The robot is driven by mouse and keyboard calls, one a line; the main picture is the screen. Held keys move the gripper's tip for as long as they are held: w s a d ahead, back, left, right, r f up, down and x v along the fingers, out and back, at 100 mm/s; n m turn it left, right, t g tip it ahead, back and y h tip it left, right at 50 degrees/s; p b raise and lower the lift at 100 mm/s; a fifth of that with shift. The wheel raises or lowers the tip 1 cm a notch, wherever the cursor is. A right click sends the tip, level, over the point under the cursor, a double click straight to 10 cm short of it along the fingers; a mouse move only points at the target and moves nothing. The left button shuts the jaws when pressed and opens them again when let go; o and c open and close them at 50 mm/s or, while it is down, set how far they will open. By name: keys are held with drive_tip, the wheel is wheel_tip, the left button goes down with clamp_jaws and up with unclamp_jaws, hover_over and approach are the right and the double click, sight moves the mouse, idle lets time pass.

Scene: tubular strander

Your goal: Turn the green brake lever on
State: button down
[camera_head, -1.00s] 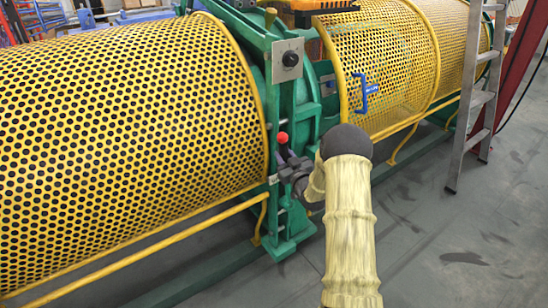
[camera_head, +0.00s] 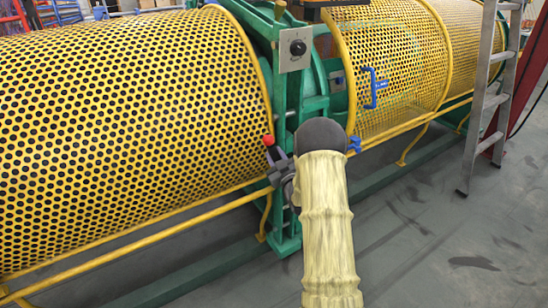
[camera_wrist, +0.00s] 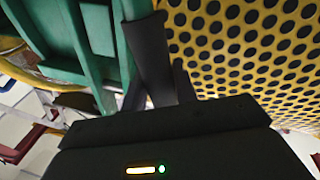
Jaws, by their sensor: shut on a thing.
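The brake lever shows a red ball knob (camera_head: 268,140) in the head view, beside the green machine frame (camera_head: 292,110) and in front of the rim of the left yellow guard. My gripper (camera_head: 274,158) is dark and sits just below the red knob, shut on the lever. My pale-sleeved arm hides the lever's pivot and lower part.
Perforated yellow guards (camera_head: 120,130) flank the green frame on both sides. A yellow rail (camera_head: 150,245) runs low in front of the left one. A blue handle (camera_head: 375,88) is on the right guard. A ladder (camera_head: 490,100) stands at right. Open grey floor (camera_head: 430,240) lies in front.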

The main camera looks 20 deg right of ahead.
drive_tip(key=shift+a+f, duration=0.3)
drive_tip(key=c, duration=1.1)
unclamp_jaws()
drive_tip(key=shift+a, duration=0.1)
drive_tip(key=shift+r, duration=0.15)
drive_tip(key=shift+s+d, duration=0.2)
drive_tip(key=shift+s, duration=0.4)
drive_tip(key=s, duration=0.5)
drive_tip(key=s+f, duration=0.1)
drive_tip(key=s, duration=0.4)
drive_tip(key=s+f, duration=0.1)
drive_tip(key=s, duration=0.5)
drive_tip(key=shift+a+f+p, duration=0.2)
drive_tip(key=shift+a+p, duration=0.1)
drive_tip(key=shift+p, duration=0.1)
